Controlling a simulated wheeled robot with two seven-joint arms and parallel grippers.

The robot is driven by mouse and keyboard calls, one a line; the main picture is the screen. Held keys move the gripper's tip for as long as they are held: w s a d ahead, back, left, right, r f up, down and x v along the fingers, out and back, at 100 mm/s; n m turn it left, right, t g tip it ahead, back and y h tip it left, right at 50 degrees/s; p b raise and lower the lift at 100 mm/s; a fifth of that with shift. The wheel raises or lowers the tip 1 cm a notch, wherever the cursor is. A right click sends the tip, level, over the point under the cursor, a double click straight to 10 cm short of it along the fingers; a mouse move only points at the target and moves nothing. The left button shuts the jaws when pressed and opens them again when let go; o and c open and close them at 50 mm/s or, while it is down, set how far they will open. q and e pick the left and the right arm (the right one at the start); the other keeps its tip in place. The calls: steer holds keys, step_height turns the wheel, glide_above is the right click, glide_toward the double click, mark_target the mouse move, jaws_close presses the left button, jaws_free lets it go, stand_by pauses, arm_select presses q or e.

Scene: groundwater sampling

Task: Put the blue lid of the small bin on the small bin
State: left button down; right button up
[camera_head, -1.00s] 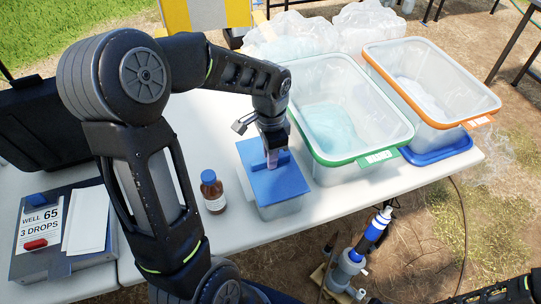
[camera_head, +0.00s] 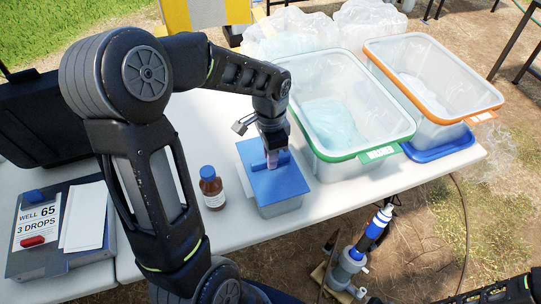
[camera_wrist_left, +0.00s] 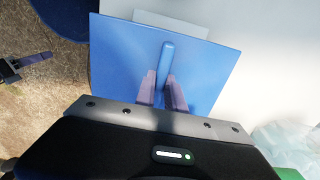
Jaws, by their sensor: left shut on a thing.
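The blue lid (camera_head: 283,186) is a flat square plate with a bar handle on top. My left gripper (camera_head: 272,160) is shut on that handle, seen also in the left wrist view (camera_wrist_left: 163,90). The lid lies over the small bin (camera_head: 283,209), a translucent box near the table's front edge. The lid is close to the rim and looks slightly askew; I cannot tell whether it is seated. A pale strip shows past the lid's edge in the left wrist view. My right gripper does not show clearly.
A brown bottle (camera_head: 211,190) stands just left of the small bin. A green-rimmed bin (camera_head: 362,157) is close on the right, with an orange-rimmed bin (camera_head: 440,117) beyond. A grey box (camera_head: 30,262) with labels lies at the left.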

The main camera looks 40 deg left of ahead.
arm_select(q)
steer(key=shift+f, duration=0.25)
steer(key=c, duration=1.3)
jaws_free()
steer(key=shift+c, duration=0.2)
step_height(320, 180, up, 8)
steer(key=shift+f, duration=0.1)
steer(key=shift+d+f+b, duration=0.1)
steer(key=shift+b, duration=0.2)
